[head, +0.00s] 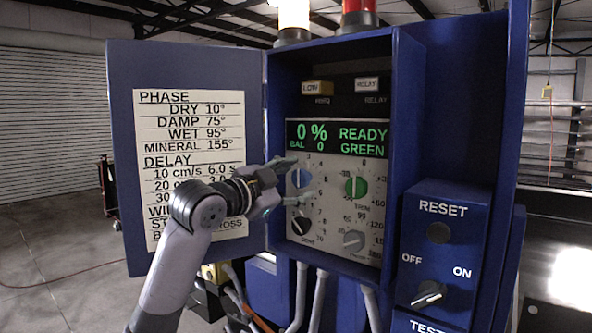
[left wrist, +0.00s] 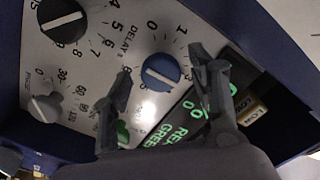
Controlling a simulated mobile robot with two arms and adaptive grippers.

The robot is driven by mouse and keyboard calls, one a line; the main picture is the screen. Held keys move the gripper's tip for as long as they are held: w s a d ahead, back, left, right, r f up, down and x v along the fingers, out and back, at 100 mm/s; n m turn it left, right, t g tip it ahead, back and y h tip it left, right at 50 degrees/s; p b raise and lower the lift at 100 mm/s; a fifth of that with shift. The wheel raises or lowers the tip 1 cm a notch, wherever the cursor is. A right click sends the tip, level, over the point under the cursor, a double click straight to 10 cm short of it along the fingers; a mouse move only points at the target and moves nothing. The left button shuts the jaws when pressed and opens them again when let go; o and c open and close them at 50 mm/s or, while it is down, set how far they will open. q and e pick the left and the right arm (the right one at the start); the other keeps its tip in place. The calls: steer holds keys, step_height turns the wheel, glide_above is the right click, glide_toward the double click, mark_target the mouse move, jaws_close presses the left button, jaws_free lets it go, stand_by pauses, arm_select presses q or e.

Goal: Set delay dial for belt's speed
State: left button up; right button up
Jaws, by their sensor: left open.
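The blue delay dial (head: 300,178) sits at the upper left of the grey control panel. In the left wrist view the blue dial (left wrist: 160,72) has a white pointer line and the word DELAY beside it; which number the line marks I cannot tell. My left gripper (head: 292,182) is open in front of the panel, its fingers on either side of the dial. In the left wrist view the gripper (left wrist: 161,68) is empty; contact with the dial is not clear. A paper chart (head: 190,120) lists delays, such as 10 cm/s 6.0 s; my arm covers part. My right gripper is not in view.
A green dial (head: 356,187), a black dial (head: 301,224) and a grey dial (head: 353,241) share the panel. A display (head: 338,139) above reads 0 %, READY, GREEN. The open cabinet door (head: 121,150) and the RESET box (head: 440,240) flank the panel.

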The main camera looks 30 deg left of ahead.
arm_select(q)
steer(key=shift+w, duration=0.4)
steer(key=shift+c, duration=0.3)
steer(key=shift+f, duration=0.1)
steer(key=c, duration=1.1)
